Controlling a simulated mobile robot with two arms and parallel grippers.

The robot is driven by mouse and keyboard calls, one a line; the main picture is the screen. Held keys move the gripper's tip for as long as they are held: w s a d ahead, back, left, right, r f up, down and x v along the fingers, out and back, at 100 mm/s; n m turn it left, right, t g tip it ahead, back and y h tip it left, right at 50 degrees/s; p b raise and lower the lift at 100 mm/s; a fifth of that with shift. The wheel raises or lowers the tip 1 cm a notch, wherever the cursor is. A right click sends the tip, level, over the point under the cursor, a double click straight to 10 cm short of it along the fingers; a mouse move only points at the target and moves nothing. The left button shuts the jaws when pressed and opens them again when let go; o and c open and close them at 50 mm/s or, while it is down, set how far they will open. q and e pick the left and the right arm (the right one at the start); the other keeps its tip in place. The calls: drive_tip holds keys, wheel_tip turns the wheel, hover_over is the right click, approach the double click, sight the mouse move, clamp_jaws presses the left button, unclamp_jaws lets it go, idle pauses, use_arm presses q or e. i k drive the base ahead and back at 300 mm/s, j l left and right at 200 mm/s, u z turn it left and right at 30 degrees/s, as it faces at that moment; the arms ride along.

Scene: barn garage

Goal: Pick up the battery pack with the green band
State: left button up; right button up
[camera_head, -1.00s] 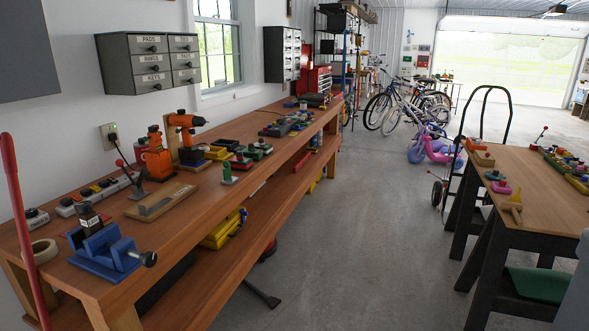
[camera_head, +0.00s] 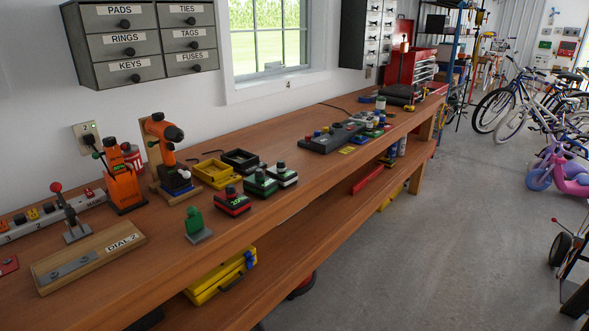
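Several dark battery packs sit close together on the wooden workbench (camera_head: 330,130). The pack with the green band (camera_head: 260,184) is in the middle of the row. A pack with a red band (camera_head: 232,203) is in front of it to the left, and a pack with a pale band and some green on it (camera_head: 284,175) is behind it to the right. The green-banded pack stands upright on the bench top, with nothing on it. Neither of my grippers is in view.
A yellow tray (camera_head: 208,183) and a black tray (camera_head: 229,162) lie behind the packs. An orange drill (camera_head: 157,129) on a wooden stand and a small green piece on a grey base (camera_head: 194,225) are to the left.

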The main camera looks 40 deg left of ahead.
sight(256, 185)
drive_tip(key=i+l+u, duration=0.1)
drive_tip(key=i+u, duration=0.35)
drive_tip(key=i+l+u, duration=0.25)
drive_tip(key=i+u, duration=0.15)
drive_tip(key=i+l+u, duration=0.45)
